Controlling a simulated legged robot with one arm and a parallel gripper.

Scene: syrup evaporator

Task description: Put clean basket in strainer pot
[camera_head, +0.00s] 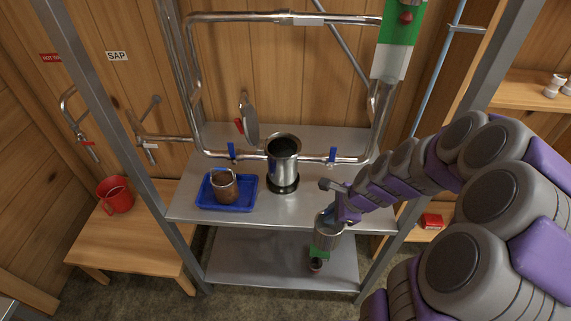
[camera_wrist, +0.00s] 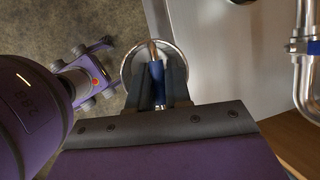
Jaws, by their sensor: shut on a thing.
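My gripper (camera_head: 338,212) is shut on the handle of a silvery round basket (camera_head: 328,232) in front of the steel shelf's front edge. In the wrist view the jaws (camera_wrist: 158,92) close on a blue handle grip above the basket's round rim (camera_wrist: 126,66). The strainer pot (camera_head: 284,165), a dark-mouthed steel cylinder, stands upright on the upper shelf, behind and left of the basket. The basket is apart from the pot. A round metal lid (camera_head: 249,122) with a red part stands raised behind the pot. The basket's inside is mostly hidden.
A blue tray (camera_head: 246,204) left of the pot holds a brown-filled basket (camera_head: 225,188). Steel pipes with blue-handled valves (camera_head: 332,155) run behind the pot. Frame posts stand at both sides. A red mug (camera_head: 116,195) sits on the wooden bench (camera_head: 150,235).

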